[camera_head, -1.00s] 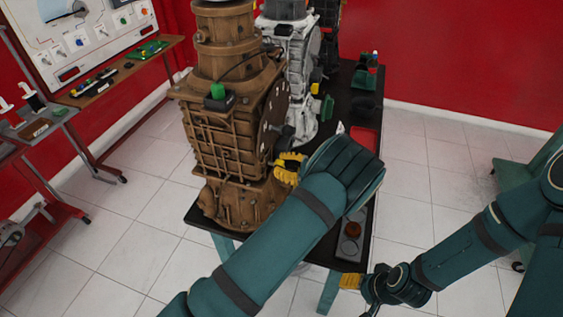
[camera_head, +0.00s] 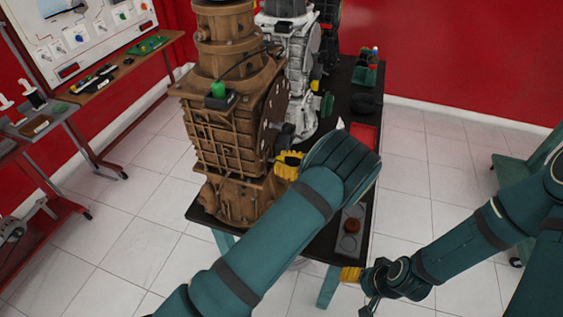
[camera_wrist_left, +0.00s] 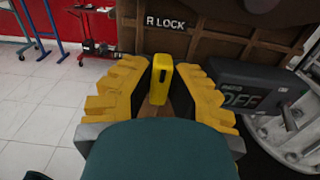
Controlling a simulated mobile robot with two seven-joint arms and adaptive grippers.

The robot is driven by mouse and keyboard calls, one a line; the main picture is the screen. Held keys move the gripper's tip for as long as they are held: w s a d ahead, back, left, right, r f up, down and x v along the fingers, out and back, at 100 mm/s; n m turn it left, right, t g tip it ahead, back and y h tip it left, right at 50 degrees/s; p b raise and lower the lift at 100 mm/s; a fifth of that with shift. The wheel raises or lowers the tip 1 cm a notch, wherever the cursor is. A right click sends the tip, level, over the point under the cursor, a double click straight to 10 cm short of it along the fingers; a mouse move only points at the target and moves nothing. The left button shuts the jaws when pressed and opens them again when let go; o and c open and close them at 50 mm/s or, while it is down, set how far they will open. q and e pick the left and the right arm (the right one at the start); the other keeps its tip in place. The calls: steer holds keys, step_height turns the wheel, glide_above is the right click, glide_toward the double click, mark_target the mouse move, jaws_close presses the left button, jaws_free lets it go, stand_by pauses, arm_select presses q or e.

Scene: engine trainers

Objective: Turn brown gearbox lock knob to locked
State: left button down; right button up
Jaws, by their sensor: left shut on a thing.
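The brown gearbox (camera_head: 220,137) stands upright on a dark bench, left of centre in the head view. In the left wrist view its brown face (camera_wrist_left: 215,45) carries an "R LOCK" label (camera_wrist_left: 166,23). A yellow lock knob (camera_wrist_left: 160,80) stands upright just below the label. My left gripper (camera_head: 287,165) is at the gearbox's right side. In the wrist view its yellow fingers (camera_wrist_left: 158,95) lie on both sides of the knob, shut on it. In the head view the knob is hidden by the gripper and arm. My right gripper (camera_head: 360,284) hangs low beside the bench, mostly side-on.
A dark box marked "OFF" (camera_wrist_left: 245,92) lies close to the right of the left fingers. A grey-white gearbox (camera_head: 297,75) stands behind the brown one. The bench (camera_head: 352,108) holds a red tray (camera_head: 363,137).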

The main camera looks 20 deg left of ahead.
arm_select(q)
steer(key=c, duration=0.9)
jaws_free()
steer(key=shift+a, duration=0.1)
steer(key=shift+c, duration=0.2)
steer(key=d, duration=1.2)
steer(key=shift+s, duration=0.2)
